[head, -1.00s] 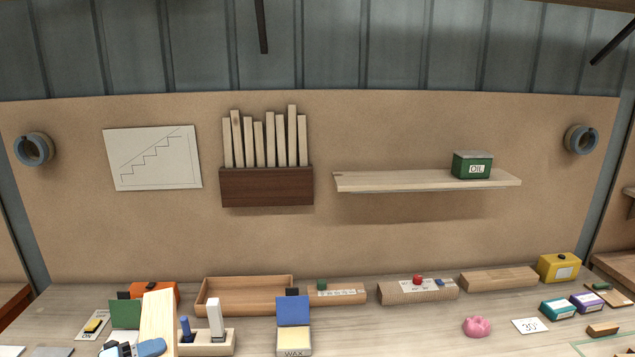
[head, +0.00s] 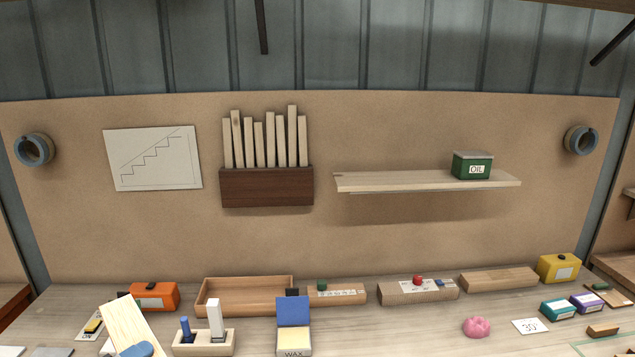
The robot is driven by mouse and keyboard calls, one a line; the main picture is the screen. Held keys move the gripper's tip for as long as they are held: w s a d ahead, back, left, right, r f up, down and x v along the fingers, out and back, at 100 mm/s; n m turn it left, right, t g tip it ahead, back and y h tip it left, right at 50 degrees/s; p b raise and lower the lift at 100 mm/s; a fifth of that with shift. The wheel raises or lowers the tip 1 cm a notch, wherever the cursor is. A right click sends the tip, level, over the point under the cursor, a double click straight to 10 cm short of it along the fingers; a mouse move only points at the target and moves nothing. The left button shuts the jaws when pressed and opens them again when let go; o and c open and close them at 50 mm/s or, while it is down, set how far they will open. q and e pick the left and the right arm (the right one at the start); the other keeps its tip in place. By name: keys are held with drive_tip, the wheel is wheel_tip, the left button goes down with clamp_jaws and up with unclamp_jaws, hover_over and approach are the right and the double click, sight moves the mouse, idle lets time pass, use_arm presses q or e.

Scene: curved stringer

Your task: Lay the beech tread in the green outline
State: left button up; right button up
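A pale wooden board (head: 127,322), which looks like the beech tread, is tilted at the lower left of the head view, its top leaning left. A blue fingertip pad (head: 137,350) of one of my grippers lies against its lower face. The rest of that gripper is cut off or hidden, so I cannot tell which arm it belongs to or whether it is closed. No other gripper is clearly in view. The green outline is not clearly visible; a thin greenish edge (head: 606,345) shows at the bottom right corner.
Behind the board is an orange box (head: 153,297). To its right are a wooden block with upright tools (head: 204,342), an open wooden tray (head: 245,297) and a wax tin (head: 294,342). A pink object (head: 477,327) and a 30° card (head: 531,326) lie on the right.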

use_arm(q)
drive_tip(key=shift+s+a+n+t+y, duration=0.4)
drive_tip(key=shift+a+n+y, duration=0.1)
drive_tip(key=shift+y, duration=0.1)
drive_tip(key=s+a+f+n+t+y, duration=0.2)
drive_tip(key=s+a+n+y, duration=0.15)
drive_tip(key=y, duration=0.25)
drive_tip(key=d+y, duration=0.1)
drive_tip(key=d, duration=0.2)
drive_tip(key=d+n+y, duration=0.1)
drive_tip(key=d, duration=0.3)
drive_tip(key=d+n, duration=0.1)
drive_tip(key=d, duration=0.3)
drive_tip(key=shift+w+d+f+y, duration=0.1)
drive_tip(key=shift+f+y, duration=0.25)
drive_tip(key=shift+y, duration=0.05)
drive_tip(key=shift+n, duration=0.25)
